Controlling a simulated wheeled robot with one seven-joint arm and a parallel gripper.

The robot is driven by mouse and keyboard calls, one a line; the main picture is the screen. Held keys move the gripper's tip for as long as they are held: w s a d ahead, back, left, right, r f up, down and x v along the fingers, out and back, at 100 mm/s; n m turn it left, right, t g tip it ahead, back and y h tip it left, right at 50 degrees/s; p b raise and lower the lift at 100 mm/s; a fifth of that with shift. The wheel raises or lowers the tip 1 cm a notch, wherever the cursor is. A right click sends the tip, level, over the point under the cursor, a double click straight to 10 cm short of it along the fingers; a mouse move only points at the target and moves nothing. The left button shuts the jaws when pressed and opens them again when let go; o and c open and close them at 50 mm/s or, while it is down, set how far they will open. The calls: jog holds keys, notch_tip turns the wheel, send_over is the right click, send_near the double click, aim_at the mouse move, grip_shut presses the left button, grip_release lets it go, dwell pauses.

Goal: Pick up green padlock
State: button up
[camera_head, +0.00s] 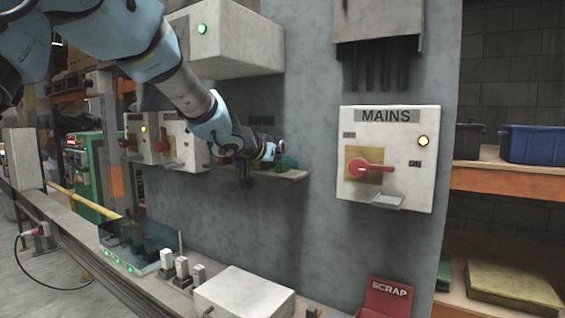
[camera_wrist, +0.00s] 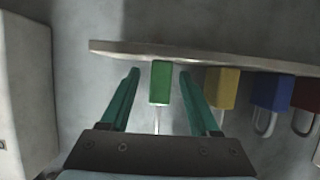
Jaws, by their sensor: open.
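My gripper (camera_wrist: 159,77) is open, with one green finger on each side of the padlock body. A gap shows between each finger and the padlock. In the head view my gripper (camera_head: 284,160) is at the small wall shelf, and I cannot clearly make out the green padlock there.
Yellow (camera_wrist: 223,88), blue (camera_wrist: 271,92) and red (camera_wrist: 308,93) padlocks sit in a row to the right, the yellow one close to my right finger. The shelf (camera_head: 292,174) is fixed to the grey panel. A MAINS box (camera_head: 387,190) is to the right.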

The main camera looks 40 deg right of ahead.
jog(key=shift+d, duration=0.15)
grip_shut()
dwell(0.4)
